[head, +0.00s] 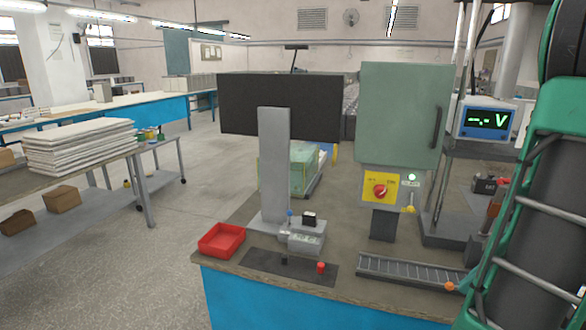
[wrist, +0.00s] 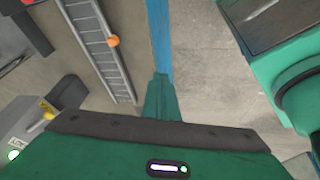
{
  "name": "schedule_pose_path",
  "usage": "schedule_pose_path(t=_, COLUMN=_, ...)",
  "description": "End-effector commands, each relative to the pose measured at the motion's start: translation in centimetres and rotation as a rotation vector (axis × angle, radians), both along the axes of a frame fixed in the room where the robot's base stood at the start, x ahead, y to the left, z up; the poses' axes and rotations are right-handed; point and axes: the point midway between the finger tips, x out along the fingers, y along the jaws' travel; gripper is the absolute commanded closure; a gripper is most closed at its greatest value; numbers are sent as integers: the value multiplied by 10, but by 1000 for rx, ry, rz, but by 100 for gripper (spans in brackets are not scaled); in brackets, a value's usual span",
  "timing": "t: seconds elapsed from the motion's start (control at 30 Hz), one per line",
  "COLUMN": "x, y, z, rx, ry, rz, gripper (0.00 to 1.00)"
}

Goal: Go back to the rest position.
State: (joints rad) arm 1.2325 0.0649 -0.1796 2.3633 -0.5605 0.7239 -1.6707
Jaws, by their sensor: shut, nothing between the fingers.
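My gripper (wrist: 161,95) shows in the wrist view as green fingers pressed together beyond a dark bar and green housing. It is shut and empty, and it points across the blue edge of the workbench (head: 300,297). The slotted rail (head: 410,271) with an orange knob lies on the bench near the front edge. It also shows in the wrist view (wrist: 96,40), left of the fingers and apart from them.
A red tray (head: 222,240) sits at the bench's left front corner. A dark monitor on a grey post, a green cabinet (head: 404,115) with a red knob, and a voltage display (head: 486,121) stand on the bench. Open floor (head: 175,215) lies to the left.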

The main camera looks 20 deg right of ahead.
Motion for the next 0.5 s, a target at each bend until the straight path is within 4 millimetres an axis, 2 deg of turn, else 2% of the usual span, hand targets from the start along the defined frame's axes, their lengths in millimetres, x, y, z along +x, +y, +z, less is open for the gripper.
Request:
schedule_pose_path(t=0.03, x=6, y=14, z=5, rx=14, ry=35, rz=-30, gripper=100)
schedule_pose_path(t=0.2, x=14, y=54, z=15, rx=59, ry=155, rz=-197, gripper=100)
schedule_pose_path(t=0.5, x=8, y=118, z=34, rx=84, ry=317, rz=-531, gripper=100)
